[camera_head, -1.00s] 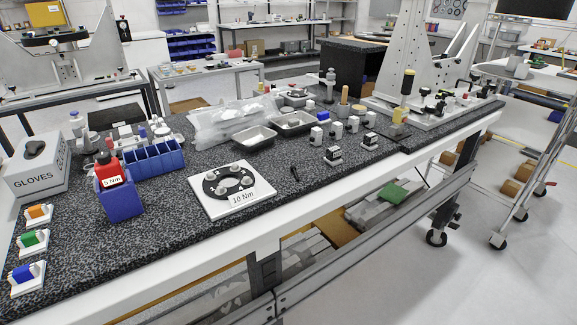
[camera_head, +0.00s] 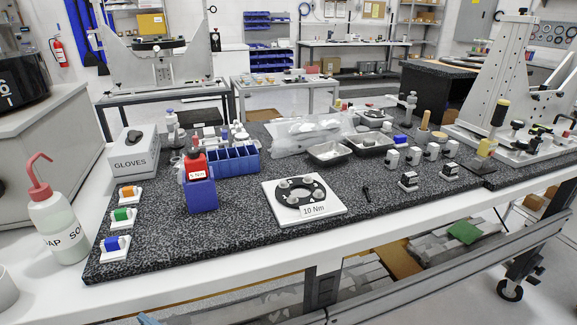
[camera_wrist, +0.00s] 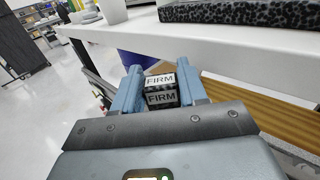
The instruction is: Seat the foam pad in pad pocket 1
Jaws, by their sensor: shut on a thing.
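In the wrist view my gripper (camera_wrist: 159,76) is shut on a small dark block with two white labels reading FIRM, which I take to be the foam pad (camera_wrist: 161,99). The pad sits between the two blue fingers, in front of the white bench edge. My gripper does not show in the head view. The mirror fixture (camera_head: 497,88) stands at the right end of the granite top in the head view. I cannot pick out pad pocket 1 on it.
The granite top (camera_head: 245,235) carries a 10 Nm ring plate (camera_head: 304,200), a blue divided bin (camera_head: 232,160), a GLOVES box (camera_head: 133,154), metal trays (camera_head: 329,153) and small black-and-white blocks (camera_head: 408,181). A wash bottle (camera_head: 58,225) stands at left. Granite in front of the ring plate is clear.

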